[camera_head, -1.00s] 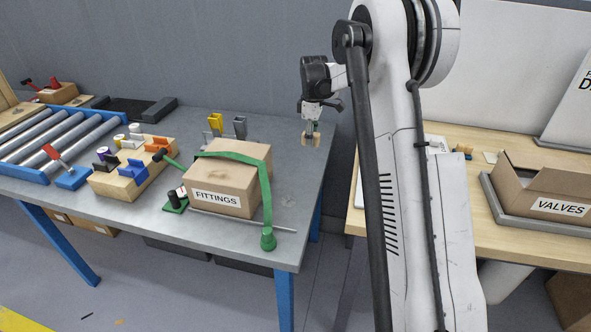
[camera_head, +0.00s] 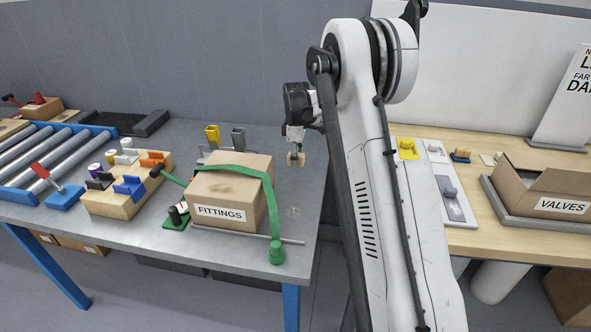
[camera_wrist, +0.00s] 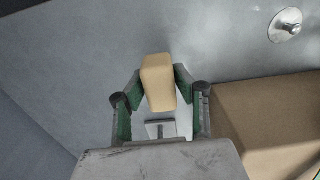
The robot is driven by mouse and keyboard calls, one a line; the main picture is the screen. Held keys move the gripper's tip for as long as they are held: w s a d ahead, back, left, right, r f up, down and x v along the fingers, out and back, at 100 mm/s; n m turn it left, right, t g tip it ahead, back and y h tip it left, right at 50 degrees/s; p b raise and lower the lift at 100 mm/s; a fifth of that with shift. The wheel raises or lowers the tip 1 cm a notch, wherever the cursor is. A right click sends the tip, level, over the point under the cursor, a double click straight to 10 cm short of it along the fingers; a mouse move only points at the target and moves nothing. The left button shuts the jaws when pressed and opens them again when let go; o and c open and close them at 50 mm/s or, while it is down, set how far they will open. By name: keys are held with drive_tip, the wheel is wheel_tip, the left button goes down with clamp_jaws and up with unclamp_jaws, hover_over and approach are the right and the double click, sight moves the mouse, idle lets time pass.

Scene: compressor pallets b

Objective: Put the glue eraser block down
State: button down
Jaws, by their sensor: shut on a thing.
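The glue eraser block is a small tan block (camera_wrist: 158,82) held between the green-padded fingers of my gripper (camera_wrist: 158,98) in the wrist view. In the head view the block (camera_head: 296,159) hangs under my gripper (camera_head: 296,150), over the back right part of the grey table (camera_head: 313,193). The grey tabletop lies below it in the wrist view. I cannot tell whether the block touches the table.
A FITTINGS box (camera_head: 228,190) with a green strap stands left of the block. Yellow and grey holders (camera_head: 212,136) stand behind the box. A wooden block with coloured clips (camera_head: 125,190) and a roller conveyor (camera_head: 50,155) lie farther left.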

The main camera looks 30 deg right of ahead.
sight(296, 175)
drive_tip(key=shift+f, duration=2.05)
drive_tip(key=shift+f, duration=0.15)
drive_tip(key=c, duration=1.4)
unclamp_jaws()
drive_tip(key=shift+o, duration=0.2)
